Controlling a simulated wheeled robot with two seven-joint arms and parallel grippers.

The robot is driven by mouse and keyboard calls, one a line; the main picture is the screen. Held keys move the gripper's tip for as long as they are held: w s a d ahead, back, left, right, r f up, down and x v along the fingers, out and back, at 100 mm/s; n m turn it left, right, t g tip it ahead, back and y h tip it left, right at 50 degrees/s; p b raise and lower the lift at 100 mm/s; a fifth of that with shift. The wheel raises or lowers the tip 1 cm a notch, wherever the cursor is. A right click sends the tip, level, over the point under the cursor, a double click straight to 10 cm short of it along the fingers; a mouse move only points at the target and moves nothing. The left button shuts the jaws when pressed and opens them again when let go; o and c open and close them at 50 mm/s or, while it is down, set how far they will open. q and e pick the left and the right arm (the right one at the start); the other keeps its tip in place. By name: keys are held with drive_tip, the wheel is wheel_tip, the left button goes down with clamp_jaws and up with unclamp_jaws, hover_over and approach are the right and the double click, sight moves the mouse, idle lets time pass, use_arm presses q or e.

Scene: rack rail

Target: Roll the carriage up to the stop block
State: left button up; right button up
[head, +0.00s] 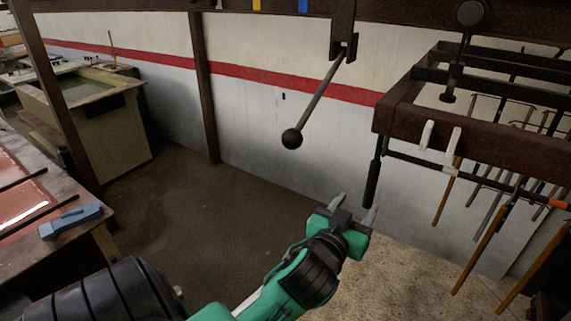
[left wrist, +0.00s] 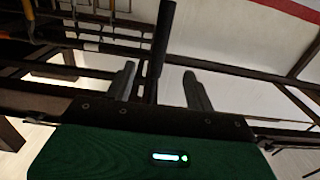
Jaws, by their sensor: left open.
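A dark rusty frame (head: 470,138) hangs at the right in the head view, with tools hanging from it; it may be the carriage, but I cannot tell for sure. A black handle (head: 372,183) hangs from its near left corner. In the left wrist view, the handle (left wrist: 162,40) appears between the two open fingers (left wrist: 160,88), with gaps on both sides. I cannot make out the stop block. My right gripper is not in view.
A dark overhead beam (head: 230,11) carries yellow and blue marks. A lever with a black ball (head: 292,138) hangs from it, left of the frame. A bench with a blue tool (head: 71,220) stands at left, near a pale green bin (head: 115,135). The middle floor is clear.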

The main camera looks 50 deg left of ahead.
sight(371, 185)
use_arm(q)
drive_tip(key=b+x, duration=0.2)
drive_tip(key=x, duration=0.5)
drive_tip(key=shift+w+b, duration=0.3)
drive_tip(key=shift+w, duration=0.25)
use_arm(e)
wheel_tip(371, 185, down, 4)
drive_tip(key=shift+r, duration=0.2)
use_arm(q)
drive_tip(key=shift+w+a, duration=0.1)
drive_tip(key=shift+x, duration=1.1)
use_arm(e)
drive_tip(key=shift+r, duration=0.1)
use_arm(q)
clamp_jaws()
